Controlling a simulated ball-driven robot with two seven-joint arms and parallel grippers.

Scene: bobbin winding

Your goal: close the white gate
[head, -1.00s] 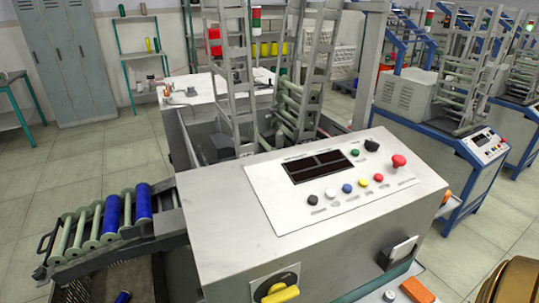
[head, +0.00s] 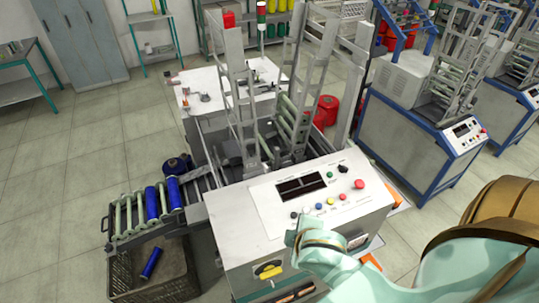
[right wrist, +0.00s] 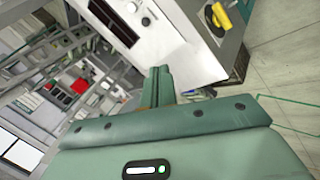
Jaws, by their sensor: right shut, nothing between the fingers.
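I cannot pick out a white gate for certain in either view. The winding machine (head: 240,215) stands in the middle of the head view, with a white control panel (head: 345,173) on its sloped top. Two upright grey ladder-like frames rise behind the panel, the left one (head: 238,90) and the right one (head: 313,70). My right arm reaches in from the right, in front of the machine's lower right side; its fingers are not clear there. In the right wrist view my right gripper (right wrist: 160,75) is shut and empty, with the panel beyond it. My left gripper is not in view.
A roller ramp (head: 130,217) with blue bobbins (head: 152,205) juts out left, above a dark crate (head: 185,288) holding a blue bobbin (head: 151,263). A yellow switch (head: 268,271) is on the machine's front. Another machine (head: 415,130) stands right. Floor at left is clear.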

